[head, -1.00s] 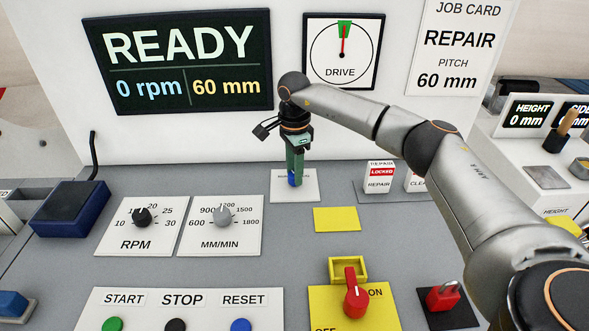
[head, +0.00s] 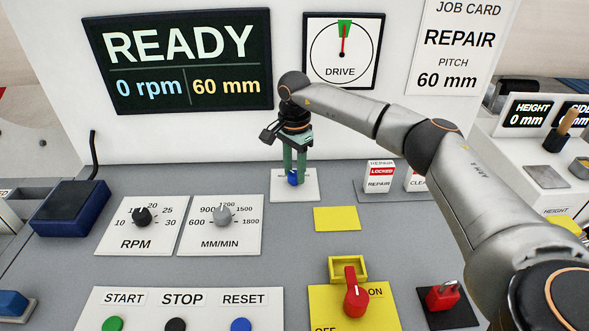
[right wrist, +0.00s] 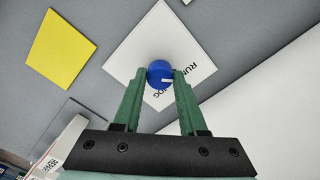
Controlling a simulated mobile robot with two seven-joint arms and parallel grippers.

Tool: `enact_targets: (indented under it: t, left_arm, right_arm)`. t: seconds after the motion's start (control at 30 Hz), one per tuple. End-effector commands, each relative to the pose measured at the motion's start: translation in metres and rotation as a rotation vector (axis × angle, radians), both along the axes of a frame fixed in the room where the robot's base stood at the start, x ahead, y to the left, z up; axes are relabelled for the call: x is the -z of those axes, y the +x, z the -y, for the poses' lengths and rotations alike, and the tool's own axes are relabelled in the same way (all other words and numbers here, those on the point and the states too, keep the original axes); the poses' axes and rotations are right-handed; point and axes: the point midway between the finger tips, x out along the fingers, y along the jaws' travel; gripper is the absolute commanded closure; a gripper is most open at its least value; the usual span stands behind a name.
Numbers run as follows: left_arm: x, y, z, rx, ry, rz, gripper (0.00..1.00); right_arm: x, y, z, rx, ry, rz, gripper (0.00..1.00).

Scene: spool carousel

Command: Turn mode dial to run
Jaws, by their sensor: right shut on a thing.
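The mode dial is a blue round knob (head: 293,177) on a white plate (head: 294,195) at the foot of the back panel. My right gripper (head: 294,175) points down over it, shut on the dial with one green finger on each side. In the right wrist view the dial (right wrist: 160,73) sits between the fingertips. A small white mark shows on the dial's side toward the labels RUN (right wrist: 196,74) and JOG, which is partly hidden. I cannot tell exactly which label the mark meets. My left gripper is out of view.
The screen (head: 180,62) reads READY, 0 rpm, 60 mm. The drive gauge (head: 343,52) needle points up in the green. To the right stand the REPAIR tag (head: 380,178) and a yellow plate (head: 336,219). RPM (head: 142,216) and MM/MIN (head: 223,216) knobs lie left.

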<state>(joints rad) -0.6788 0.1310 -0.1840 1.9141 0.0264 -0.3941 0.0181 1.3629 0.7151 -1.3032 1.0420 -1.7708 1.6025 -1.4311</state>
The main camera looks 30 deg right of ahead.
Motion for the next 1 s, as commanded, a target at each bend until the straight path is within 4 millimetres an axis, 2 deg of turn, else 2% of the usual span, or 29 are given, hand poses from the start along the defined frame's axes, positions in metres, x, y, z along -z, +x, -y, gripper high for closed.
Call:
enact_targets:
  t: [0.07, 0.1, 0.33, 0.67, 0.83, 1.0]
  left_arm:
    - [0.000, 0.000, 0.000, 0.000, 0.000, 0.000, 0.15]
    - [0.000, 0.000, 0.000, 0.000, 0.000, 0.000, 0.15]
    - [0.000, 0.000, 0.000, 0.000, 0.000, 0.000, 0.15]
    - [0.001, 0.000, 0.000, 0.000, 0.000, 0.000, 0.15]
    - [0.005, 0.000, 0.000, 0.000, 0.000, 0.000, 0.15]
    - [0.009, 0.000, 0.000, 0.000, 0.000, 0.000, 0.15]
  right_arm:
    - [-0.001, 0.001, -0.001, -0.004, 0.001, 0.003, 1.00]
    - [-0.001, 0.001, -0.001, -0.004, 0.001, 0.003, 0.55]
    - [-0.001, 0.000, -0.001, -0.002, 0.000, 0.001, 0.29]
    - [-0.004, 0.000, 0.000, 0.000, -0.001, 0.001, 0.29]
    - [-0.027, 0.001, 0.000, -0.001, 0.000, 0.005, 0.29]
    - [-0.065, 0.001, -0.001, -0.001, 0.000, 0.006, 0.29]
